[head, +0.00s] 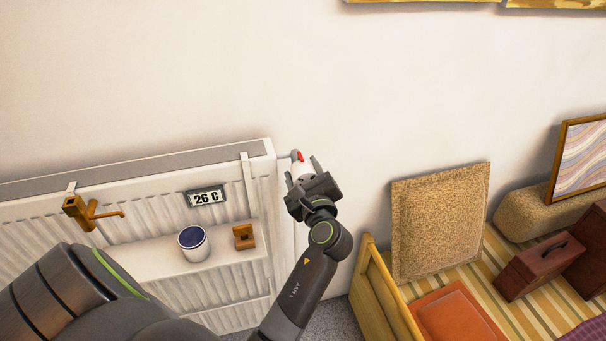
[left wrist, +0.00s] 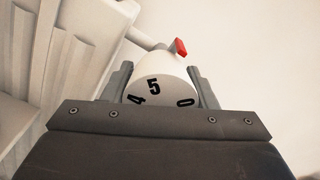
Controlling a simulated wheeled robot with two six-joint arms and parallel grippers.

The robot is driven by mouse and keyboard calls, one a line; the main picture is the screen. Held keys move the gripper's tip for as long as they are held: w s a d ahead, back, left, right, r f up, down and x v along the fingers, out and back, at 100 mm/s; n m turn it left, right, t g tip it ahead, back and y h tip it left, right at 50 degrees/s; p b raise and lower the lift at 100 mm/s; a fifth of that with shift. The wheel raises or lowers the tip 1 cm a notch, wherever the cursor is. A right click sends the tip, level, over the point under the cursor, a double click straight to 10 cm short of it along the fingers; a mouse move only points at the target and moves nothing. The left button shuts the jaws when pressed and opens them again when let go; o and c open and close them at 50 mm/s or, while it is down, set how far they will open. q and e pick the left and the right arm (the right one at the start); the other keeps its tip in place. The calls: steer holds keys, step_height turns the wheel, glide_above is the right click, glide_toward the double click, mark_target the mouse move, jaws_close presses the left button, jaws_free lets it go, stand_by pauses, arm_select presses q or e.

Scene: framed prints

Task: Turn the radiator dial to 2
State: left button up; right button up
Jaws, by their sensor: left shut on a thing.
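The radiator dial (head: 300,170) is a white round knob on the pipe at the right end of the white radiator (head: 150,205). In the left wrist view the dial (left wrist: 162,80) shows the black numbers 4, 5 and 0 on its near side. A red pointer (left wrist: 179,47) stands behind it at the top and also shows in the head view (head: 300,156). My left gripper (head: 303,174) is shut on the dial, with one finger on each side. The dial's other numbers are hidden. My right gripper is not in view.
A cork-like board (head: 438,222) and brown case (head: 538,268) stand right.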

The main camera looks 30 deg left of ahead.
arm_select(q)
steer(key=n+b, duration=0.1)
steer(key=n, duration=0.3)
steer(key=shift+r+n, duration=0.1)
steer(key=shift+n, duration=0.3)
stand_by(0.4)
steer(key=o, duration=0.9)
steer(key=shift+o, duration=0.2)
